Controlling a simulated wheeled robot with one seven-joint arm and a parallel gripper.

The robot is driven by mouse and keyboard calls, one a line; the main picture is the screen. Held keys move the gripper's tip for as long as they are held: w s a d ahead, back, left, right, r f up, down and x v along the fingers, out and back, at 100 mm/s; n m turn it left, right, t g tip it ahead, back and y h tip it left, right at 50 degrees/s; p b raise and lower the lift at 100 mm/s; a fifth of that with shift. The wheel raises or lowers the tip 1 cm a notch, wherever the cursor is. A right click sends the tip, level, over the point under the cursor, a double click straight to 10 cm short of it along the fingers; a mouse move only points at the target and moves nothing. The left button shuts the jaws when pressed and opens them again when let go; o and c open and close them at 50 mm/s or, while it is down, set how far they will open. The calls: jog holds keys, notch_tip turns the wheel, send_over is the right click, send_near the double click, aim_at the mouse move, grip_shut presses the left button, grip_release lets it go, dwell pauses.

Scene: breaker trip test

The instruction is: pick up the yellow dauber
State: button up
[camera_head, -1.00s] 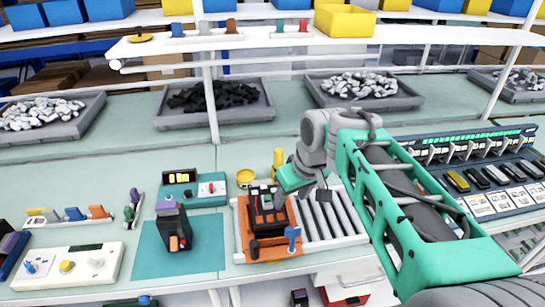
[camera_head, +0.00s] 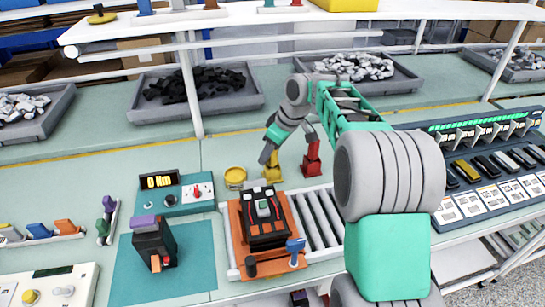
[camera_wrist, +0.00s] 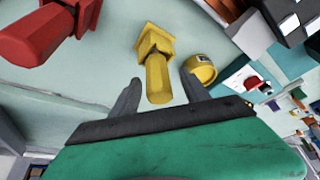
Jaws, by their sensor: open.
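The yellow dauber (camera_head: 273,174) stands upright on the bench, just right of a yellow tin (camera_head: 235,177). In the wrist view the dauber (camera_wrist: 157,75) shows its square base and a thick handle pointing toward my gripper. My gripper (camera_wrist: 160,82) is open, with one grey finger on each side of the handle's end; I see gaps on both sides. In the head view my gripper (camera_head: 268,153) is right above the dauber and hides its upper part.
A red dauber (camera_head: 311,162) stands close on the right, also in the wrist view (camera_wrist: 45,32). The yellow tin (camera_wrist: 200,70) lies near one finger. In front are an orange tray (camera_head: 240,240) with a black device and a roller conveyor (camera_head: 318,215). A teal meter box (camera_head: 185,200) stands left.

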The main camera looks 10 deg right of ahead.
jog(key=shift+x, duration=1.05)
jog(key=shift+d, duration=0.1)
grip_shut()
